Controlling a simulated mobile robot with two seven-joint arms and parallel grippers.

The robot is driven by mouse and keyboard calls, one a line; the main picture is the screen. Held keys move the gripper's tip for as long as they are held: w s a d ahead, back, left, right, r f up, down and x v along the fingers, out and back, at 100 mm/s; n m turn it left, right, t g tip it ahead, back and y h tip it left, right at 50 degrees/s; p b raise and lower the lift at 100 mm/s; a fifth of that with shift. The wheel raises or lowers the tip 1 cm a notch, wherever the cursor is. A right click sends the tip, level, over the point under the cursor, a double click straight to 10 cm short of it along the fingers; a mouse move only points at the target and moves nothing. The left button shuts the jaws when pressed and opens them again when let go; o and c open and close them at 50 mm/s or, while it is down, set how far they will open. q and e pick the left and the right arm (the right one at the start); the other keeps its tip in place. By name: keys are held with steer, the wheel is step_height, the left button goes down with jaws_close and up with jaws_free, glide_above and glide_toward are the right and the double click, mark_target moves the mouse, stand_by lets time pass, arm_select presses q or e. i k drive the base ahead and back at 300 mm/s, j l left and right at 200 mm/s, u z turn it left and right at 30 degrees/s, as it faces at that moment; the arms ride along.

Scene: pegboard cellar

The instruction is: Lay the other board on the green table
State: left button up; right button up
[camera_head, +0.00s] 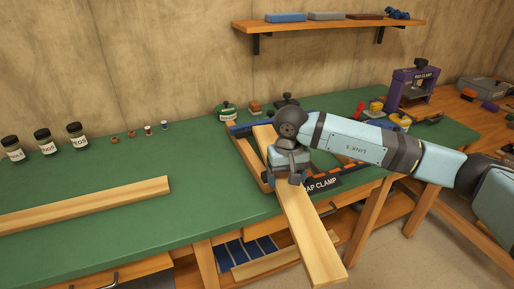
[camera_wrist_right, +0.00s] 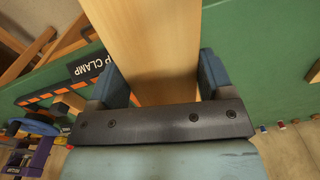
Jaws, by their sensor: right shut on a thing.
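One light wooden board (camera_head: 85,204) lies flat on the left part of the green table (camera_head: 120,250). My right gripper (camera_head: 287,180) is shut on another light wooden board (camera_head: 316,240). This board slants across the table's front edge, its near end sticking out beyond the edge. In the right wrist view the held board (camera_wrist_right: 155,45) runs between the two fingers (camera_wrist_right: 163,90). The gripper and arm hide part of it, and I cannot tell whether it touches the table. My left gripper is not in view.
A wooden frame (camera_head: 246,156) and a strap clamp sign (camera_head: 322,184) are around the held board. Jars (camera_head: 43,141) stand at the back left. A purple clamp (camera_head: 412,88) stands at the right. The green surface between the lying board and the frame is clear.

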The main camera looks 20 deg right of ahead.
mark_target(101, 185)
steer(key=u, duration=1)
steer(key=i+j+u, duration=0.1)
steer(key=i+j, duration=0.2)
steer(key=i+j+u, duration=0.1)
steer(key=i+j, duration=0.15)
steer(key=i, duration=0.45)
